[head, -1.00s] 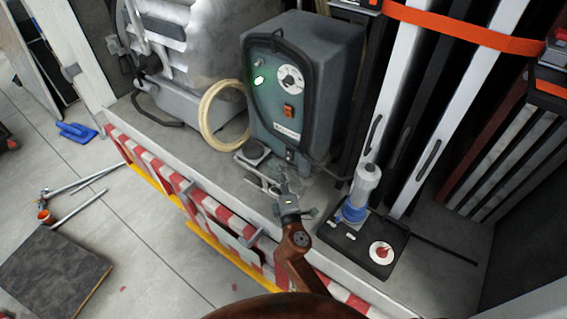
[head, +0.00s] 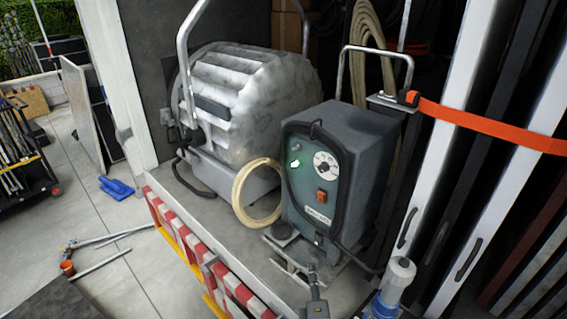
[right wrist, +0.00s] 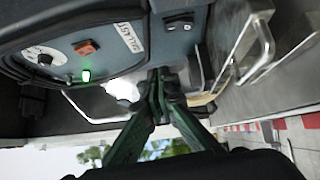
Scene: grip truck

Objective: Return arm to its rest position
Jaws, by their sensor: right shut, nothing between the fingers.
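My right gripper (head: 312,270) shows at the bottom of the head view, low in front of the ballast box (head: 338,165). Its fingers (right wrist: 157,85) are shut with nothing between them, and they look apart from the box in the right wrist view. The grey-teal box has a white dial (head: 325,164), a red-orange switch (head: 321,196) and a lit green lamp (head: 295,163); its front also shows in the right wrist view (right wrist: 115,55). Most of my right arm is below the picture edge. My left gripper is not in view.
A large silver lamp housing (head: 250,95) and a cream cable coil (head: 243,205) stand left of the box. A clear-and-blue cylinder (head: 396,285) stands at right. White rails and an orange strap (head: 480,130) lie beyond.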

